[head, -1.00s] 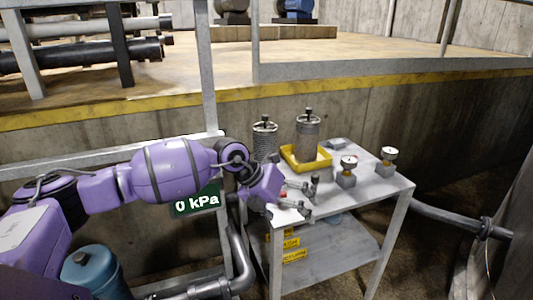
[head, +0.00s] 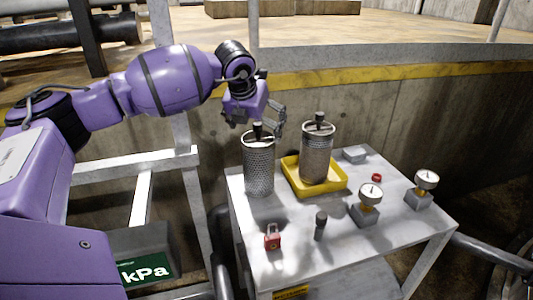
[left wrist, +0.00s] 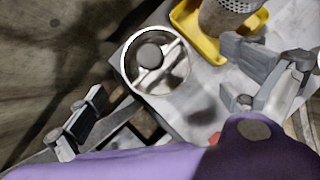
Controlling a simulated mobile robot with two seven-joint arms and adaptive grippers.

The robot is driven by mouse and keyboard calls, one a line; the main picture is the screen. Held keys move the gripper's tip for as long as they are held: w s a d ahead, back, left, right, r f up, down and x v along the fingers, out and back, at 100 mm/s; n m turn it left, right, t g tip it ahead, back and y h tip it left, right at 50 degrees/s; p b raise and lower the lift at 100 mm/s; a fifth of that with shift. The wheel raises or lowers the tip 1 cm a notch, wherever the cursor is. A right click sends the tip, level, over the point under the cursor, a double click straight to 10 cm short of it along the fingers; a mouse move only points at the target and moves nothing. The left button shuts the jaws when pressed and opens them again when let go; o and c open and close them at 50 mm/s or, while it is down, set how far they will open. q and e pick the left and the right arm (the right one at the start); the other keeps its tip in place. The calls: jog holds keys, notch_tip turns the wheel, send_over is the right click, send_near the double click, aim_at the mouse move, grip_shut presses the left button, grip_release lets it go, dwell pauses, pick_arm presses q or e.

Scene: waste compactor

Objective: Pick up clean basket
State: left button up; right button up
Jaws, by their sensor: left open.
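The clean basket is a grey mesh cylinder (head: 259,170) with a dark knob handle, standing upright on the left part of the metal table. A second, browner basket (head: 316,158) stands in a yellow tray (head: 331,186) to its right. My left gripper (head: 266,117) is open and empty at the top of the clean basket, close to its handle, partly behind it in the picture. In the left wrist view the clean basket's round rim and knob (left wrist: 157,62) show from above, between and beyond the spread fingers (left wrist: 175,100). Contact cannot be told. My right gripper is not in view.
The table (head: 300,262) also holds a red padlock (head: 272,237), a small dark-topped post (head: 320,226), two gauges (head: 370,194) (head: 425,181) and a grey block (head: 354,154). A concrete wall rises behind. A railing (head: 140,165) stands left.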

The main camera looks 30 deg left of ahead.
aim_at(257, 138)
pick_arm(q)
jog(key=shift+w+a, duration=0.1)
jog(key=shift+w, duration=0.05)
jog(key=shift+x, duration=0.9)
jog(key=x, duration=0.3)
jog(key=p+x, duration=0.1)
jog(key=x, duration=0.1)
jog(key=shift+s+a+f, duration=0.2)
jog(key=shift+s+f, duration=0.1)
jog(key=shift+c, duration=0.5)
jog(key=c, duration=1.9)
jog(key=shift+r, duration=0.2)
jog(key=shift+c, duration=0.8)
